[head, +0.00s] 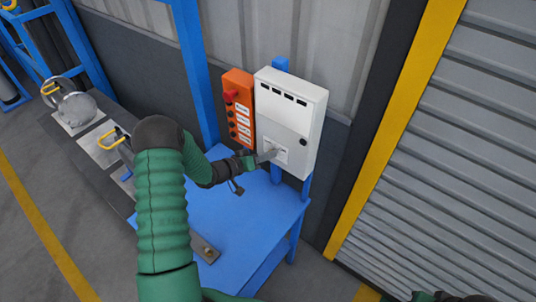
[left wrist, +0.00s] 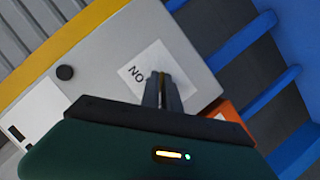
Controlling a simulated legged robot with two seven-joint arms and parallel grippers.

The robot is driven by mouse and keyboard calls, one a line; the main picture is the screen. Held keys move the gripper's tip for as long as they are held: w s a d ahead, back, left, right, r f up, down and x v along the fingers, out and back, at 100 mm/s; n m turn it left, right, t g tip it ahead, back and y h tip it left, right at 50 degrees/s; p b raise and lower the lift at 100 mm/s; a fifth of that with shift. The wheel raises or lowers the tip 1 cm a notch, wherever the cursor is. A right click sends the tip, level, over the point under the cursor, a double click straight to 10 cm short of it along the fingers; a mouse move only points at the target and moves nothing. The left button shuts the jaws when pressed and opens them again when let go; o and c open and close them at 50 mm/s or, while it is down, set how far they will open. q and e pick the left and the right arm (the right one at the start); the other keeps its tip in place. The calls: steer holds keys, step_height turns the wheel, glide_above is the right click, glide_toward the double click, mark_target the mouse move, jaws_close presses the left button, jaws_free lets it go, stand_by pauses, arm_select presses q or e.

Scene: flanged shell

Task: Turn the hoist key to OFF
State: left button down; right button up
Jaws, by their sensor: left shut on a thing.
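The white control box (head: 290,110) is mounted upright behind the blue table. Its lower front carries a pale label plate (head: 281,148), where the hoist key sits. In the left wrist view the plate (left wrist: 143,62) shows the word ON, turned over in the picture. My left gripper (head: 268,156) reaches the plate from the left and is shut on the key. Its narrow fingers (left wrist: 161,82) hide nearly all of the key, so its exact angle cannot be read. Green and dark parts of my right arm show at the bottom right edge; its jaws cannot be made out.
An orange button pendant (head: 238,108) with a red knob hangs just left of the box. The blue table (head: 255,220) is below, with a metal strip on it. A grey bench with metal fittings stands left. A yellow-edged shutter (head: 470,150) is right.

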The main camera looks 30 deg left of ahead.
arm_select(q)
steer(key=shift+w+a+r+n+h, duration=0.1)
steer(key=shift+n+h, duration=0.2)
steer(key=shift+n, duration=0.1)
steer(key=c, duration=1.6)
jaws_free()
steer(key=b+v, duration=0.4)
steer(key=v, duration=1.2)
steer(key=shift+s+a+b, duration=0.2)
steer(key=shift+s+b, duration=0.05)
steer(key=shift+b, duration=0.05)
